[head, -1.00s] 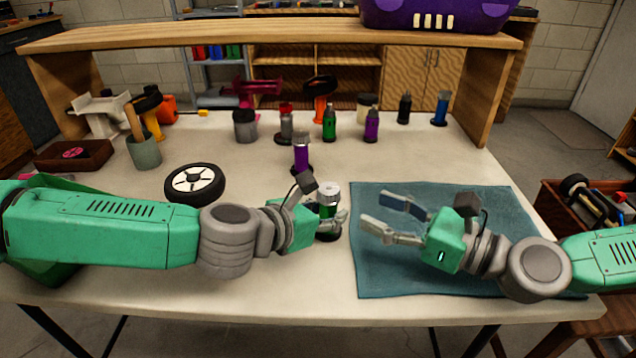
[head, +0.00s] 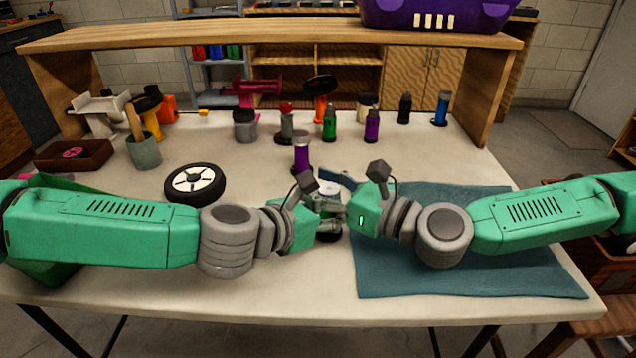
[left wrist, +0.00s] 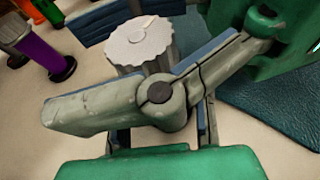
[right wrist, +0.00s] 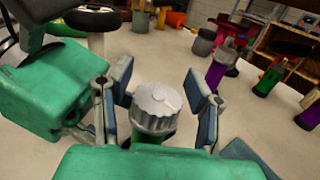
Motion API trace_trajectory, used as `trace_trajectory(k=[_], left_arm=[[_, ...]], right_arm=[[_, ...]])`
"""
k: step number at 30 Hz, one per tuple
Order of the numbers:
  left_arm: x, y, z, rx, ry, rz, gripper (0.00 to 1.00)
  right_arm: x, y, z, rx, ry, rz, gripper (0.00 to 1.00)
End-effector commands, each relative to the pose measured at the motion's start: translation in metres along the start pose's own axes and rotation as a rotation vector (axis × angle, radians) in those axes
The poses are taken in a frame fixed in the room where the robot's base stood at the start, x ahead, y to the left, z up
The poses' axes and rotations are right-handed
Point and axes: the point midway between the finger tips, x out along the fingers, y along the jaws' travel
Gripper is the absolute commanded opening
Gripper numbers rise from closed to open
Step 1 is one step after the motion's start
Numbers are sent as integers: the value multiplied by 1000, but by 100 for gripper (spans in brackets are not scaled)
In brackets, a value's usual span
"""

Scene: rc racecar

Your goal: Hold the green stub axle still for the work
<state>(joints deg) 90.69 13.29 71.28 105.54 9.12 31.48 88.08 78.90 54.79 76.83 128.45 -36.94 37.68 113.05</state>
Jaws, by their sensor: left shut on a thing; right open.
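The green stub axle stands upright on the table, left of the blue mat. Its silver ridged cap (head: 327,187) shows between my grippers in the head view; the arms hide most of its body. My left gripper (head: 322,206) is shut on the axle below the cap. In the left wrist view a finger covers the body, and the cap (left wrist: 140,42) rises above it. My right gripper (right wrist: 163,102) is open, with one finger on each side of the cap (right wrist: 156,107). A strip of green body (right wrist: 152,138) shows under the cap.
A purple stub axle (head: 301,157) stands close behind. A wheel (head: 194,184) lies to the left, near a grey-green pot (head: 145,151) and a brown tray (head: 73,156). Several parts line the back. The blue mat (head: 470,270) is bare.

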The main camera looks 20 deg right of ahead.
Motion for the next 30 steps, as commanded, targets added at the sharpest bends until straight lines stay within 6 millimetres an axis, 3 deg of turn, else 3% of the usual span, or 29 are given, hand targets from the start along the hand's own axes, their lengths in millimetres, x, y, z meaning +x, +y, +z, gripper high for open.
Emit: trace_trajectory(k=[6, 7, 10, 11, 24, 30], left_arm=[[0, 0, 0, 0, 1, 0, 0], [0, 0, 0, 0, 1, 0, 0], [0, 0, 0, 0, 1, 0, 0], [0, 0, 0, 0, 1, 0, 0], [0, 4, -1, -1, 1, 9, 0], [0, 5, -1, -1, 1, 11, 0]], right_arm=[[0, 0, 0, 0, 0, 0, 46], [0, 0, 0, 0, 0, 0, 39], [0, 0, 0, 0, 0, 0, 4], [0, 0, 0, 0, 0, -1, 0], [0, -2, -1, 0, 0, -12, 0], [1, -3, 0, 2, -2, -108, 0]])
